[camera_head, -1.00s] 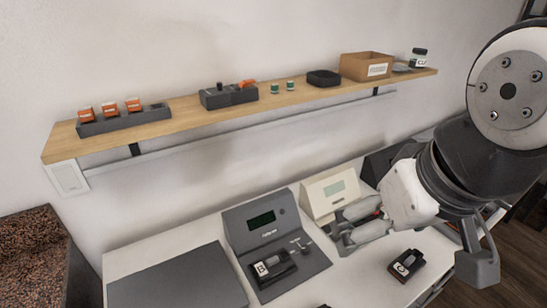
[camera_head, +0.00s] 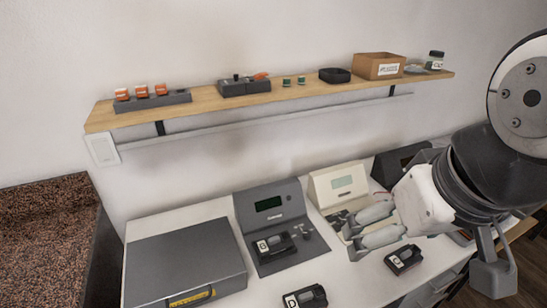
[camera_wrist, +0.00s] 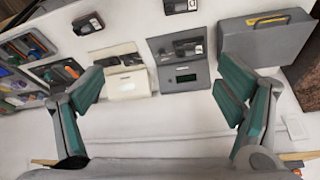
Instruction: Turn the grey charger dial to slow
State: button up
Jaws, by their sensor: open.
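The grey charger (camera_head: 278,213) stands on the white bench, with a dark screen on its raised back panel. A black battery (camera_head: 274,245) with a white label lies in its bed. Small fittings (camera_head: 303,233) sit to the right of the battery; I cannot make out a dial's setting or markings. In the wrist view the grey charger (camera_wrist: 198,77) is upside down, beyond and between my spread fingers. My gripper (camera_head: 358,232) is open and empty, above the bench, covering part of the cream charger (camera_head: 337,185) in the head view. The wrist view shows both fingers (camera_wrist: 160,88) wide apart.
A grey case (camera_head: 185,262) lies left of the charger. Loose black batteries sit at the front (camera_head: 305,298) and right (camera_head: 403,259). A wooden shelf (camera_head: 210,102) with small items runs along the wall. A dark device (camera_head: 400,165) stands behind my gripper.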

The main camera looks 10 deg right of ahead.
jog(key=shift+w, duration=0.1)
jog(key=c, duration=0.4)
jog(key=shift+w+a, duration=0.1)
jog(key=shift+w, duration=0.25)
jog(key=c, duration=0.5)
jog(key=shift+g, duration=0.7)
jog(key=w, duration=0.9)
jog(key=shift+f, duration=0.15)
jog(key=shift+c, duration=0.3)
jog(key=g, duration=0.3)
send_over(307, 233)
notch_tip(307, 233, down, 23)
notch_tip(307, 233, down, 14)
jog(key=shift+w+f, duration=0.1)
jog(key=shift+f, duration=0.05)
grip_shut()
